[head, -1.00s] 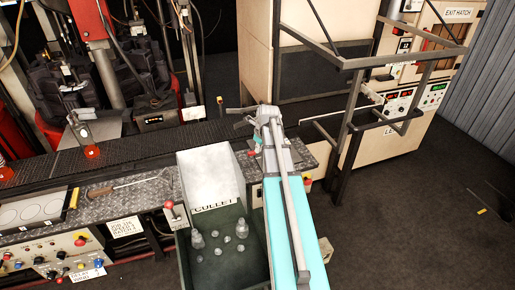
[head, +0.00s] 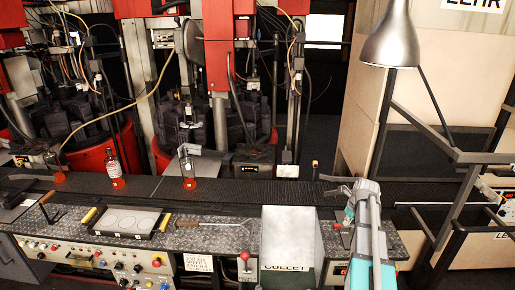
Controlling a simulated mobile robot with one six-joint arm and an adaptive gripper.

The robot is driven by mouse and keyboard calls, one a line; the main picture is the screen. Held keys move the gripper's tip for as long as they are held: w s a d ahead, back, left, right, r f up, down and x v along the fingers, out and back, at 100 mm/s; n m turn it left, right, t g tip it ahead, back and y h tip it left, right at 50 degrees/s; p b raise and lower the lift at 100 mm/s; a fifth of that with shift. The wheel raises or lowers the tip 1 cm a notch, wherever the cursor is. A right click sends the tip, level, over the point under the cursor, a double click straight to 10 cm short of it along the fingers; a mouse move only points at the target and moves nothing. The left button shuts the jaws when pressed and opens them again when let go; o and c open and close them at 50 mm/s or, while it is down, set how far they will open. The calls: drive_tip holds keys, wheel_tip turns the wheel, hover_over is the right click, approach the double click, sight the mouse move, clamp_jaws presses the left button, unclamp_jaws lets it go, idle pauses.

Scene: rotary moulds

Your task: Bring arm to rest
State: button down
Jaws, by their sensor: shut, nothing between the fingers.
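My arm, with turquoise and grey links, rises from the bottom edge at the right of centre in the head view. My gripper (head: 333,186) is at its far end, pointing left above the dark conveyor beside the tread-plate bench. Its fingers are small in the picture and look closed, with nothing held. It is apart from the bottles on the conveyor.
Bottles stand on orange-red discs along the conveyor, one at the left (head: 114,165) and one near the middle (head: 188,168). The cullet chute (head: 289,236) is just left of my arm. A lamp (head: 392,38) hangs at the upper right. Rotary mould machines stand behind.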

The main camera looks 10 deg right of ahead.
drive_tip(key=shift+a, duration=0.1)
drive_tip(key=s+a+n+g, duration=0.1)
drive_tip(key=s+a+n, duration=0.2)
drive_tip(key=a+n, duration=0.8)
drive_tip(key=s+a+f+n+g, duration=0.1)
drive_tip(key=s+a+n, duration=0.3)
drive_tip(key=a+n, duration=0.7)
drive_tip(key=s+a+n, duration=0.4)
drive_tip(key=a+n, duration=0.7)
drive_tip(key=a, duration=0.1)
drive_tip(key=shift+s+f+n+g+h+b, duration=0.2)
drive_tip(key=shift+n+g+h+b, duration=0.1)
drive_tip(key=shift+n+g+b, duration=0.1)
drive_tip(key=shift+a, duration=0.15)
